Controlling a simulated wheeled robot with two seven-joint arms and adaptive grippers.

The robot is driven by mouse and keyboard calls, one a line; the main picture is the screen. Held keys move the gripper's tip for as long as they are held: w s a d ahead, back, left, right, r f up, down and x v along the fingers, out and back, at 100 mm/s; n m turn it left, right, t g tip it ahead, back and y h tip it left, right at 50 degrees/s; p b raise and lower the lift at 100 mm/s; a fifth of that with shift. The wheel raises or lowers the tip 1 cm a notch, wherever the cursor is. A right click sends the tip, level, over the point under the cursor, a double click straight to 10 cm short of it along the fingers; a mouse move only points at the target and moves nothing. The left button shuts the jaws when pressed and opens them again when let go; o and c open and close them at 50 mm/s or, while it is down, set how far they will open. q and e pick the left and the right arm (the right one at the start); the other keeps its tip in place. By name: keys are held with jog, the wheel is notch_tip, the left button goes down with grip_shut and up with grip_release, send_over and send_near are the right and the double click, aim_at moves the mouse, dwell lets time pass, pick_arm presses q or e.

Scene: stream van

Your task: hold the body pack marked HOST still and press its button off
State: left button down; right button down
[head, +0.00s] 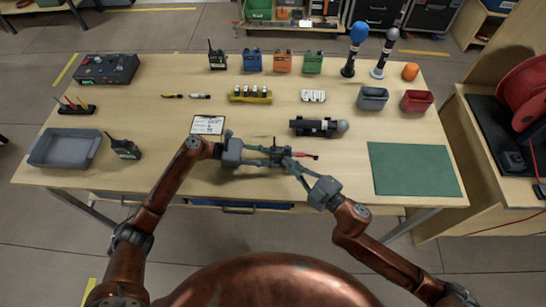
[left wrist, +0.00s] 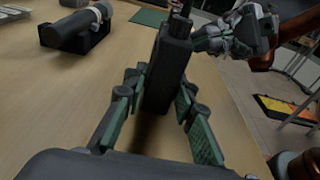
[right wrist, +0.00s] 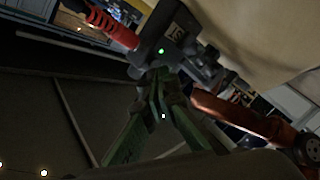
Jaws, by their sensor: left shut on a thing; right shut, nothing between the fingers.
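The button is not clearly visible.
A black cylinder on a stand (head: 314,127) lies behind the grippers, beside a white card (head: 207,125). A green mat (head: 413,169) is right, a grey tray (head: 64,148) and another dark pack (head: 124,149) left. More packs (head: 282,62) stand at the back.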

jog(key=shift+w, duration=0.2)
dwell(0.3)
jog(key=shift+s, duration=0.45)
jog(key=shift+s, duration=3.05)
pick_arm(q)
jog(key=c, duration=1.5)
grip_release()
jog(key=shift+a, duration=0.15)
